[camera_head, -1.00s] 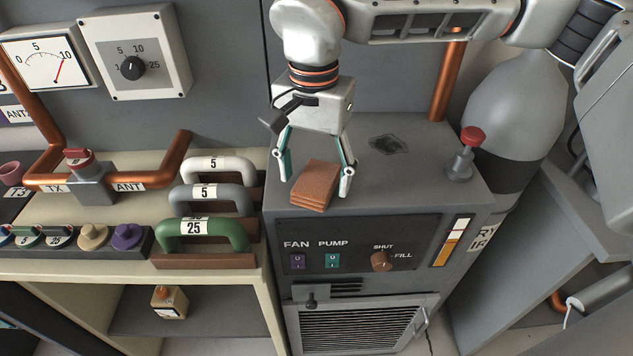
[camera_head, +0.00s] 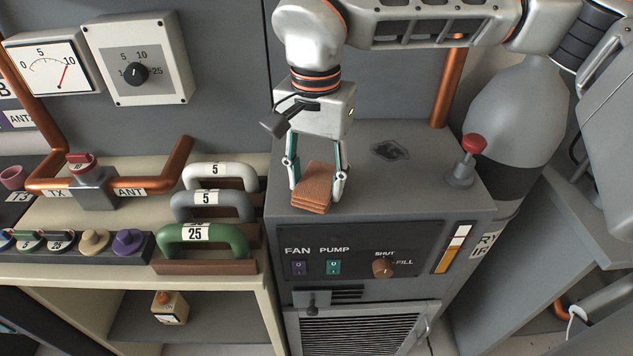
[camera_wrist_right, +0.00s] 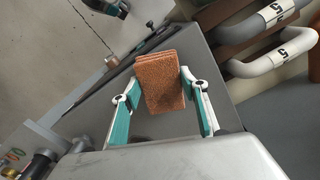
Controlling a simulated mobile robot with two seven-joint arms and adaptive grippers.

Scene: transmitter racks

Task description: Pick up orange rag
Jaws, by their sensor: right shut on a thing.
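The orange rag (camera_head: 313,186) is a folded, brownish-orange stack near the front left of the grey cabinet top (camera_head: 420,190). My right gripper (camera_head: 316,180) reaches down from above with one finger on each side of the rag, shut on it. In the right wrist view the rag (camera_wrist_right: 160,82) stands between the two teal-and-grey fingertips (camera_wrist_right: 158,88), which touch its sides. I cannot tell whether the rag is clear of the cabinet top.
A red-capped valve (camera_head: 465,160) stands at the right of the cabinet top, beside a grey gas cylinder (camera_head: 515,110). Handled plugs, white, grey and green (camera_head: 205,236), stand on the bench at left. A dark stain (camera_head: 390,150) marks the clear top behind the rag.

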